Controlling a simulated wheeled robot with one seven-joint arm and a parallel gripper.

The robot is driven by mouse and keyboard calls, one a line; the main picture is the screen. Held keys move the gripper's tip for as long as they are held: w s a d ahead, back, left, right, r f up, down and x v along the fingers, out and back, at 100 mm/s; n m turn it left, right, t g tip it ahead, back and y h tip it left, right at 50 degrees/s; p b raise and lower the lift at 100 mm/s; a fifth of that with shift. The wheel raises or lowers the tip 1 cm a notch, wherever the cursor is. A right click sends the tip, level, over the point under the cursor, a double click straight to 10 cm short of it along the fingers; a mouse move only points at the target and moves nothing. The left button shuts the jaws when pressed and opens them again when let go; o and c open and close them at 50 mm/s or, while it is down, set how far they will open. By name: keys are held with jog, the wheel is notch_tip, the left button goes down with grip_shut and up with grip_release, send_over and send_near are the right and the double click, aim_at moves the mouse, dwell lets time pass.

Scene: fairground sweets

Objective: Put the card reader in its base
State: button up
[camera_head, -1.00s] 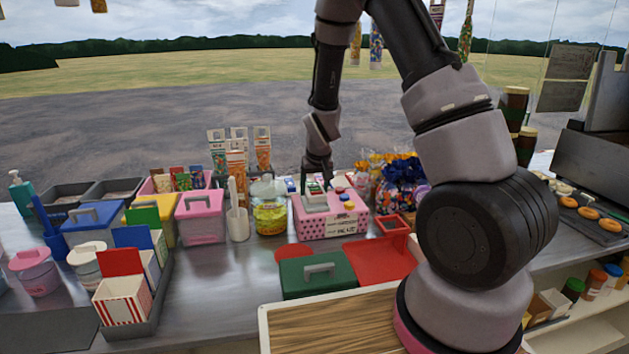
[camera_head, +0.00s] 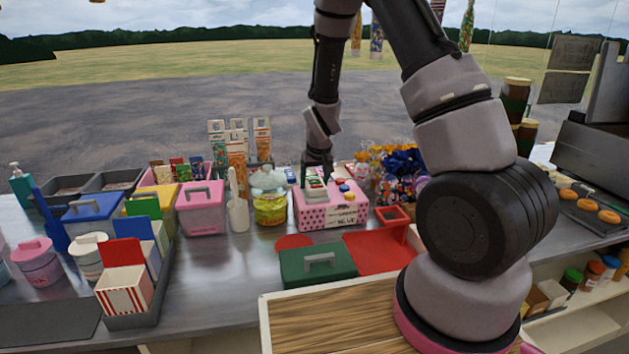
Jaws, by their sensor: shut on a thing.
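My gripper (camera_head: 317,170) reaches down behind and over the pink polka-dot box (camera_head: 335,216) near the back of the counter. It is shut on a small grey and pale thing with a dark top, which looks like the card reader (camera_head: 314,189). The thing shows over the left part of the box top. Whether it touches the box cannot be told from this view. The fingers are small and partly hidden. I cannot make out the card reader's base with certainty.
A lidded jar (camera_head: 270,205) and a white scoop holder (camera_head: 238,215) stand left of the box. Wrapped sweets (camera_head: 402,172) stand close on the right. A dark green box (camera_head: 318,266) and a red tray (camera_head: 380,255) lie in front.

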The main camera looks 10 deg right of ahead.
jog(key=shift+f, duration=0.4)
dwell(0.3)
jog(key=o, duration=1.5)
jog(key=shift+s, duration=0.1)
jog(key=shift+c, duration=0.2)
jog(key=shift+f, duration=0.1)
jog(key=shift+c, duration=0.4)
jog(key=shift+o, duration=0.4)
jog(key=shift+d, duration=0.1)
notch_tip(320, 180, up, 9)
jog(key=shift+r, duration=0.1)
